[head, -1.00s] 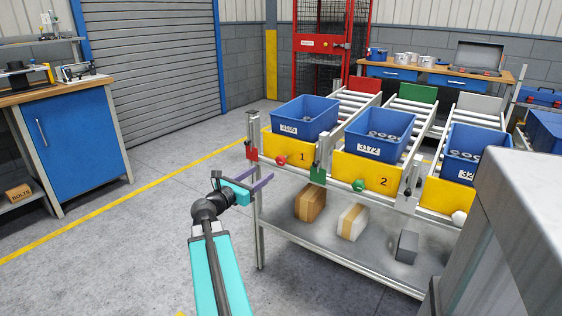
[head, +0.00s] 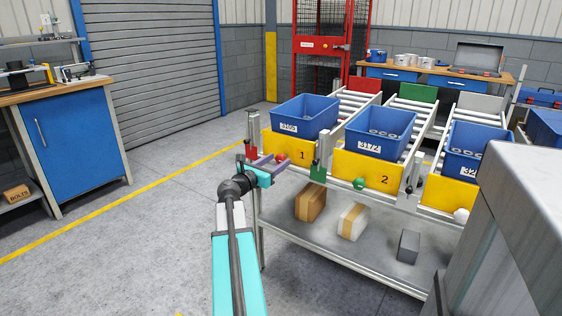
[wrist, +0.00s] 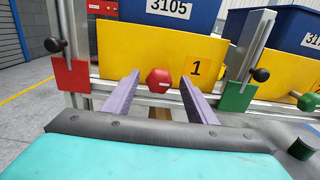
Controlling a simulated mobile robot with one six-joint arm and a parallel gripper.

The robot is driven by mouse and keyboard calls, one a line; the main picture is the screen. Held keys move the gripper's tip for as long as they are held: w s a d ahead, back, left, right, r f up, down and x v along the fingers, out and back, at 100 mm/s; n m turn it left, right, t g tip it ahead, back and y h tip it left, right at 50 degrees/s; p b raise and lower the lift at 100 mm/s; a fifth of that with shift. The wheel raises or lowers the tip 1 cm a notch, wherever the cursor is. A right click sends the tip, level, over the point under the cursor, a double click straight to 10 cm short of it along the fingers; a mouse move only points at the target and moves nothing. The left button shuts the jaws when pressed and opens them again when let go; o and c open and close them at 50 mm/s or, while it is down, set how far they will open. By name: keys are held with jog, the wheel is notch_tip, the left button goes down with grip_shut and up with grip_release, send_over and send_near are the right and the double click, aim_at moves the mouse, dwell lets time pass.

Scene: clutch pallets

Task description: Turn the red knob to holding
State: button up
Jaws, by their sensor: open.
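The red knob (wrist: 159,81) is a faceted red knob with a small pale label on the front of the yellow panel marked 1 (wrist: 125,48). In the wrist view it sits between and beyond my two purple fingers, with a gap on each side. My gripper (wrist: 158,92) is open and empty, pointing at the knob. In the head view my gripper (head: 270,161) is at the front of lane 1, and its fingers partly cover the knob (head: 283,159). I cannot read the knob's label or tell its setting.
A red plate with a black-knobbed lever (wrist: 72,74) stands left of the knob, and a green plate (wrist: 237,95) stands right. Blue bin 3105 (wrist: 172,12) sits above the panel. A green knob (head: 359,184) is on panel 2.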

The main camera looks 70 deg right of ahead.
aim_at(279, 160)
jog(key=shift+x, duration=1.5)
jog(key=c, duration=1.3)
jog(key=shift+d, duration=0.15)
grip_shut()
jog(key=shift+w+a, duration=0.15)
jog(key=shift+a, duration=0.05)
